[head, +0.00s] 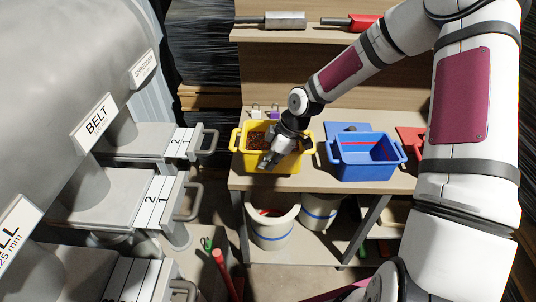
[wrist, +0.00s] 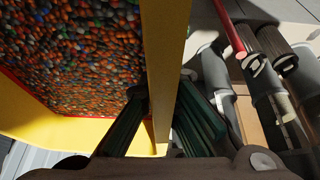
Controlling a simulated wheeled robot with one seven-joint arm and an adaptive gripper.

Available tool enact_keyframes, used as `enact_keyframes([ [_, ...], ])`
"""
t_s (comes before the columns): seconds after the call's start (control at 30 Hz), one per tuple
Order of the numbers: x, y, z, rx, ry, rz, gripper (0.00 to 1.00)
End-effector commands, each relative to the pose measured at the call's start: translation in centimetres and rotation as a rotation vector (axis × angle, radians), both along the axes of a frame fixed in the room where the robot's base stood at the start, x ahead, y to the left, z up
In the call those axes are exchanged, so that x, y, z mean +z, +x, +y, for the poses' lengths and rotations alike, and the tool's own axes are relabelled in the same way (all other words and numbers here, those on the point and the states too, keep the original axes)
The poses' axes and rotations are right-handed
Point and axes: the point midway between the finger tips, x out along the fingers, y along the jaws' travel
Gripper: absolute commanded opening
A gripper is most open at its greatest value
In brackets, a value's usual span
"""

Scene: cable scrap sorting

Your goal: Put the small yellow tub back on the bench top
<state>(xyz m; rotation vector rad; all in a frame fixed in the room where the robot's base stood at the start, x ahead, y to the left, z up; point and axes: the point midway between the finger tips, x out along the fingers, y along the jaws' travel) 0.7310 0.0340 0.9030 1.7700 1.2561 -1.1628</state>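The small yellow tub (head: 270,164) is at the left part of the bench top (head: 330,184) in the head view. Many-coloured granules show inside it. My gripper (head: 270,160) reaches down onto its near wall. In the wrist view the tub's yellow wall (wrist: 164,50) runs between the two fingers of my gripper (wrist: 162,95), one inside the tub and one outside. The fingers appear closed against the wall. Whether the tub's base touches the bench top or hangs slightly above it, I cannot tell.
White buckets (head: 272,232) stand below the bench. Machine drawers with handles (head: 205,140) jut out at left. A shelf (head: 300,35) runs above.

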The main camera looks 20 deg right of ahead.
Motion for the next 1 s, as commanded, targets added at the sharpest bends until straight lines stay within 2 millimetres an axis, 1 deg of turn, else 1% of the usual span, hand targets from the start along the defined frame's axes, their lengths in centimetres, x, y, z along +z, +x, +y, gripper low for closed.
enact_keyframes([
  [0.03,-0.2,0.3,0.1,0.001,0.001,-0.009,0.0],
  [0.27,-1.1,0.3,0.1,0.001,0.0,-0.009,0.0],
  [0.5,-3.7,0.3,0.1,0.0,0.001,-0.008,0.0],
  [0.6,-4.3,0.3,0.1,0.001,0.001,-0.009,0.0],
  [1.0,-4.6,0.3,0.1,0.002,0.0,-0.01,0.0],
])
